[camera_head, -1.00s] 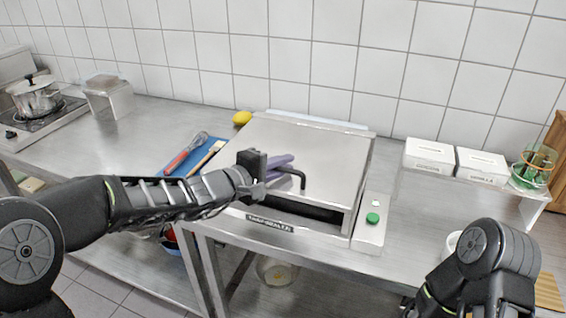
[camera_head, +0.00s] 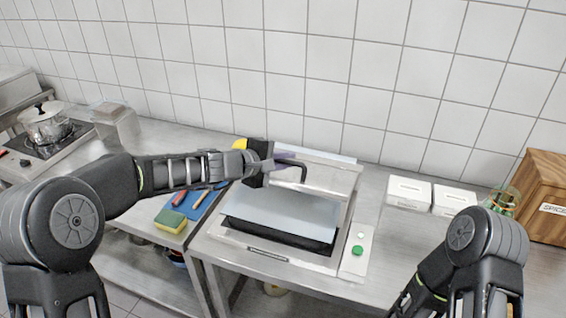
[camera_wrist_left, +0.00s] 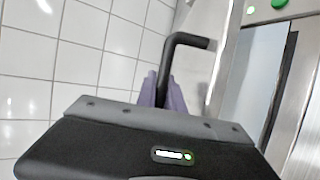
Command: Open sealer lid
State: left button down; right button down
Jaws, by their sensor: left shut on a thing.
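The sealer (camera_head: 268,253) is a steel box on the steel table. Its lid (camera_head: 328,178) is raised and tilted back, showing a pale grey-blue plate and a black rim inside. My left gripper (camera_head: 288,163) is at the top left of the lid, shut on the black lid handle (camera_head: 304,174). In the left wrist view, the purple fingers (camera_wrist_left: 163,95) sit at the bent black handle (camera_wrist_left: 187,40); the wrist body hides part of the grip. A green button (camera_head: 357,250) is on the sealer's right panel. My right arm is at the lower right; its gripper fingers are out of frame.
Two white boxes (camera_head: 409,191) and a glass (camera_head: 503,199) stand right of the sealer, near a wooden box (camera_head: 546,195). Left are a sponge (camera_head: 171,220), a blue tray (camera_head: 206,205), a yellow item (camera_head: 240,146) and a pot (camera_head: 46,124) on a stove. The tiled wall is close behind.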

pick_arm(q)
jog(key=shift+w+d+r+g+y+p, duration=0.15)
jog(key=shift+w+r+g+p, duration=0.1)
jog(key=shift+w+r+p, duration=0.35)
jog(key=shift+w+d+r+g+y+p, duration=0.15)
jog(key=shift+w+r+g+p, duration=0.15)
jog(key=shift+r+p, duration=0.35)
jog(key=shift+f, duration=0.2)
